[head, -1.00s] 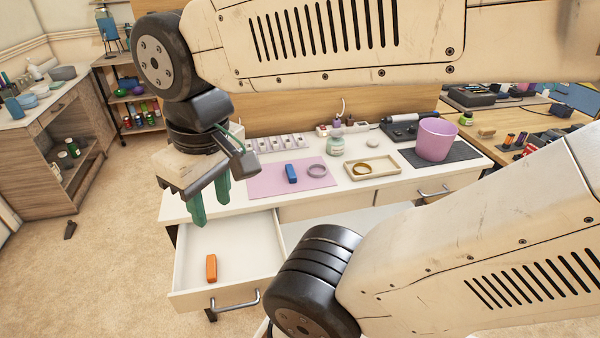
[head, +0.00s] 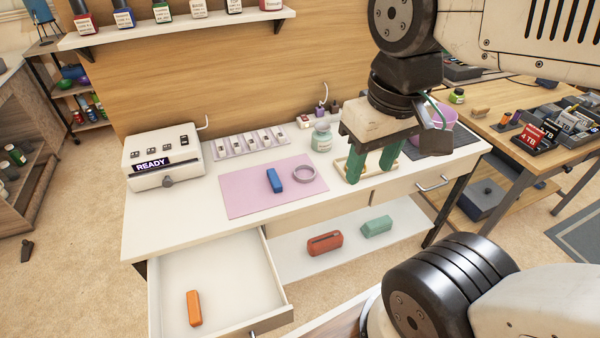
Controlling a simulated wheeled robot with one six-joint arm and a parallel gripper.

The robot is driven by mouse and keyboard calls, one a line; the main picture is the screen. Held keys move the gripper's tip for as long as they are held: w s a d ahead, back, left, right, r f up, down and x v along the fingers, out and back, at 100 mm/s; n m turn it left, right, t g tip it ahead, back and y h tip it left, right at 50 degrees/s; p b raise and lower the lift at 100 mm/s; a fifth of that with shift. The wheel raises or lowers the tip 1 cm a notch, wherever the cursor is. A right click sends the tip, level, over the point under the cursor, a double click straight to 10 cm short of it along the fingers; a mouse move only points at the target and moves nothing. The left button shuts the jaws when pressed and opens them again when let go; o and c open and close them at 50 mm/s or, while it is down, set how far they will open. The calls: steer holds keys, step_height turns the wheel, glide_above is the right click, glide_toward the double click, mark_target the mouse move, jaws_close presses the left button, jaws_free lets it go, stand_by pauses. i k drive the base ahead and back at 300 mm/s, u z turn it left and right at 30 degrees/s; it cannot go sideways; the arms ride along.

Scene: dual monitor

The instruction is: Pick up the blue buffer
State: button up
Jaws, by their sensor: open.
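The blue buffer (head: 275,181) is a small blue block lying on the pink mat (head: 240,196) on the white desk. My gripper (head: 371,172) has green fingers pointing down, spread apart, with nothing seen between them. In the picture it is to the right of the blue buffer and the mat, in front of the cream tray, which it partly hides. It is apart from the blue buffer. An orange block (head: 194,308) of similar shape lies in the open drawer (head: 228,272) at the lower left.
A grey ring (head: 304,174) lies right of the blue buffer. A glass jar (head: 321,138) stands behind the mat. A white READY box (head: 162,157) stands at the desk's left. Red (head: 325,243) and green (head: 377,227) cases lie on the lower shelf. The desk's left front is clear.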

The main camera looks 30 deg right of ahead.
mark_target(276, 186)
steer(key=z, duration=2.35)
steer(key=k, duration=1.2)
steer(key=u, duration=2.05)
steer(key=i, duration=0.5)
steer(key=u, duration=0.05)
